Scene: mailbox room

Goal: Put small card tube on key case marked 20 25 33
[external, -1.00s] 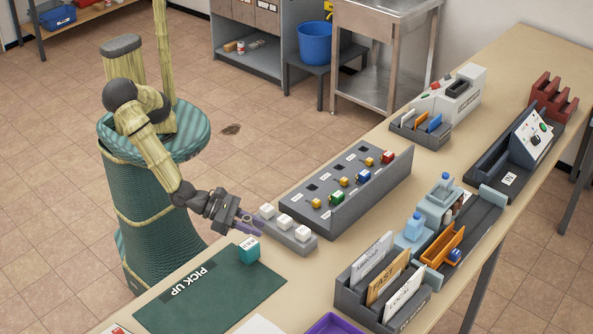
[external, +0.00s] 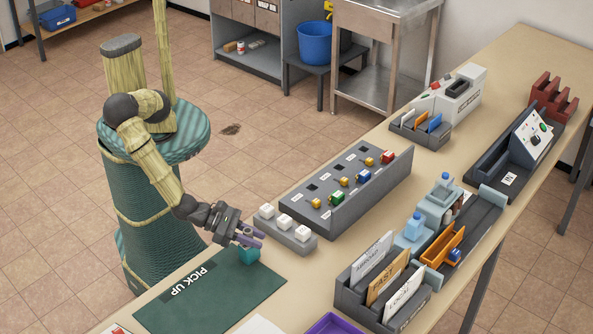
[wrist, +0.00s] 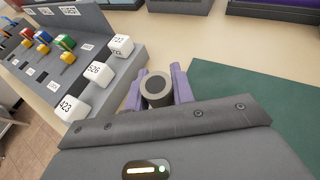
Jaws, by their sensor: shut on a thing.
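I cannot read 20 25 33 on anything now, so the key case is not certain.
The green PICK UP mat (external: 205,290) lies at the bench's near end. A grey block with white numbered cubes (external: 284,222) stands close beside my gripper, with the grey key board (external: 345,205) behind it. The card sorter (external: 350,300) stands to the right.

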